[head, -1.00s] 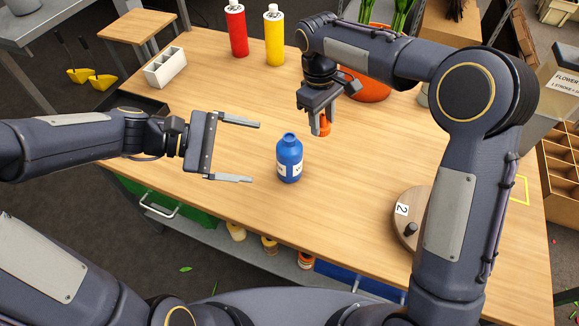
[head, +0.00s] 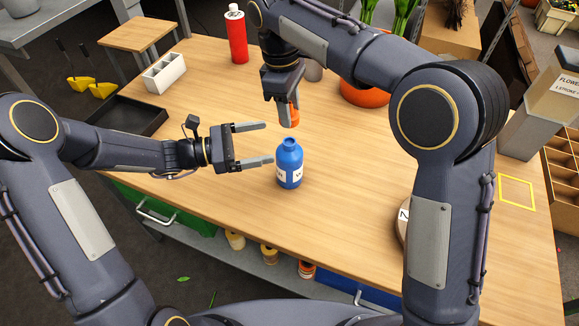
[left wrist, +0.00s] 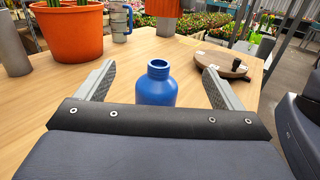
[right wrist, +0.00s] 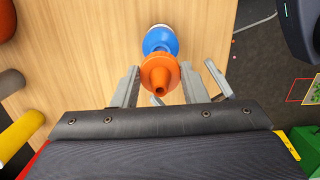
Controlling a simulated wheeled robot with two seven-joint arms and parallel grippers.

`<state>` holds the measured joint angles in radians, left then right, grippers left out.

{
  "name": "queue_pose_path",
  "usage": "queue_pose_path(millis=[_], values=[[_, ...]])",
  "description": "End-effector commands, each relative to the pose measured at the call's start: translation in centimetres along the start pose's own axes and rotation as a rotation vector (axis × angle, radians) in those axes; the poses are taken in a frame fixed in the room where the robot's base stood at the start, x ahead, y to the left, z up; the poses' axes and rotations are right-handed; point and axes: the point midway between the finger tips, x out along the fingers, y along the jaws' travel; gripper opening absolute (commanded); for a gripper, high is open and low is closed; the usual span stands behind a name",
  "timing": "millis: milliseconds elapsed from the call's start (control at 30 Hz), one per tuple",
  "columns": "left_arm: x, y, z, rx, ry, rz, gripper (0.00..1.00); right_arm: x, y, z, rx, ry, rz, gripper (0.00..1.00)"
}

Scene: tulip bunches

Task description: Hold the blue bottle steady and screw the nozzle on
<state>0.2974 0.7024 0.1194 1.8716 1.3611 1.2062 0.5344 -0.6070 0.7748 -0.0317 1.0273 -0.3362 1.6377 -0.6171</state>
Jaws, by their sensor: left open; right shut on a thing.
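The blue bottle (head: 289,167) stands upright on the table with its open neck up. My left gripper (head: 268,143) is open beside it, on its left. In the left wrist view the bottle (left wrist: 157,90) stands ahead, between the lines of the two spread fingers, not clasped. My right gripper (head: 287,104) is shut on the orange nozzle (head: 294,116) and holds it above the bottle's neck, apart from it. In the right wrist view the nozzle (right wrist: 160,75) is between the fingers, with the bottle (right wrist: 160,41) beyond it.
A red bottle (head: 237,34) and a white divided holder (head: 165,72) stand at the back. An orange pot (head: 364,92) is behind my right arm. A round turntable (left wrist: 222,63) lies to the right. A black tray (head: 128,116) is at the left edge. The table's front is clear.

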Motion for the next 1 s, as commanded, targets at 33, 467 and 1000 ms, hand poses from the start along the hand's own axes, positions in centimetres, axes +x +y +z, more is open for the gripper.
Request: queue_pose_path(millis=[33, 467, 1000], values=[[0.0, 0.0, -0.9, -0.004, 0.0, 0.0, 0.88, 0.0, 0.0, 0.0, 0.0, 0.0, 0.0, 0.18], [2.7, -0.1, -6.6, 0.002, 0.0, -0.005, 0.88, 0.0, 0.0, 0.0, 0.001, 0.0, 0.0, 0.18], [7.5, 0.0, -6.7, 0.001, 0.001, 0.001, 0.88, 0.0, 0.0, 0.0, 0.001, 0.0, 0.0, 0.18]])
